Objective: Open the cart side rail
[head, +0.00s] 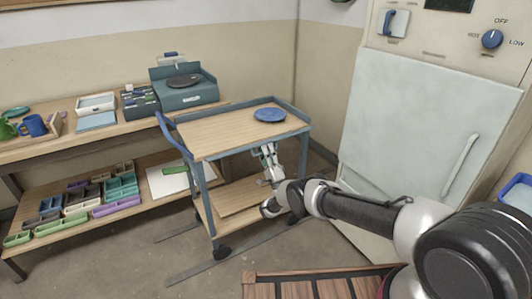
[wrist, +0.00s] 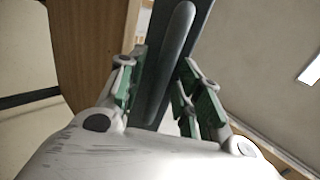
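The cart (head: 232,128) has a wooden top with blue-grey rails around it and a lower wooden shelf. A blue-grey bar (head: 250,145) runs along its near edge, level with the top. My gripper (head: 267,151) is at the right part of this near edge, pointing up, with its fingertips at or just under the bar. In the wrist view, the green finger pads of my gripper (wrist: 160,82) are spread on either side of a dark blue-grey bar (wrist: 172,60). Whether the pads touch the bar is not clear.
A blue plate (head: 270,115) lies on the cart top near the back right. A bench (head: 60,150) with trays and boxes stands at the left. A large pale cabinet (head: 405,120) with a handle stands close at the right. A slatted wooden surface (head: 320,287) is in front.

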